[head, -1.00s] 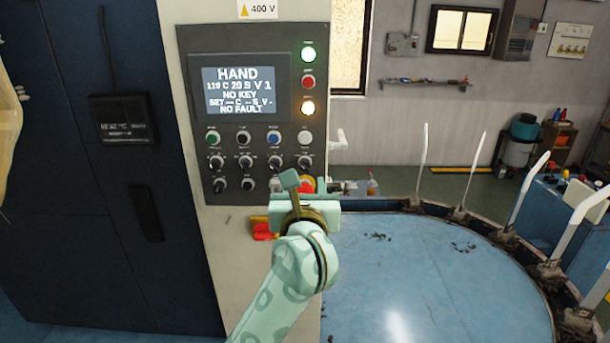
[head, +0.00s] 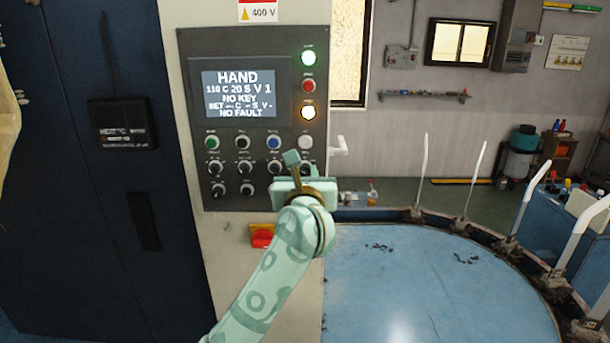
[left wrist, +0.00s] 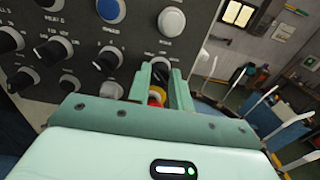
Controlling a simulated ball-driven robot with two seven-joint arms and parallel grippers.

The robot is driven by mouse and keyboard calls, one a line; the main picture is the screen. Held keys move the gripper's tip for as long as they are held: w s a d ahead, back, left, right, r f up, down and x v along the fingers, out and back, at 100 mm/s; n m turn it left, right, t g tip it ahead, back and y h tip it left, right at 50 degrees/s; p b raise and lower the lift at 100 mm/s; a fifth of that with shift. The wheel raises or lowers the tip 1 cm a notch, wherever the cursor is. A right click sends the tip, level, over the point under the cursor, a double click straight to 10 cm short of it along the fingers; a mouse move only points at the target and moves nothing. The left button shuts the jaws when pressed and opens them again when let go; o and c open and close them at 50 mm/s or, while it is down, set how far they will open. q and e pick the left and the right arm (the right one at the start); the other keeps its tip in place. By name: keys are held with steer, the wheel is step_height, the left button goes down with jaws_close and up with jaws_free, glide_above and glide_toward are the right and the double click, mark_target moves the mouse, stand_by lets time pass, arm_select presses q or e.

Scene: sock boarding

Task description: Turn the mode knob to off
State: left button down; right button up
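A dark control panel (head: 190,100) has a screen (head: 239,93) reading HAND, NO KEY and NO FAULT. Several black knobs sit below it in two rows; their labels are too small to read, so I cannot tell which is the mode knob. My left gripper (head: 292,160) is at the right end of the upper knob row. In the left wrist view its fingers (left wrist: 162,84) stand apart, with the row's rightmost knob (left wrist: 160,70) showing between their tips. I cannot tell whether they touch it. A red and yellow button (left wrist: 156,95) shows between the fingers below. My right gripper is not in view.
Push buttons, including a blue one (head: 273,142) and a white one (left wrist: 171,21), sit just above the knobs. A red and yellow switch (head: 262,237) is below the panel. A round blue table (head: 420,280) with white upright rods stands at the right.

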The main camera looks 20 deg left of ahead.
arm_select(q)
steer(key=m+p, duration=0.6)
steer(key=p, duration=0.2)
steer(key=shift+r+m, duration=0.15)
steer(key=shift+m, duration=0.25)
steer(key=shift+d+f+m+p, duration=0.1)
steer(key=shift+f+m+p, duration=0.1)
steer(key=shift+m+p, duration=1.05)
steer(key=c, duration=1.3)
jaws_free()
steer(key=shift+o, duration=0.2)
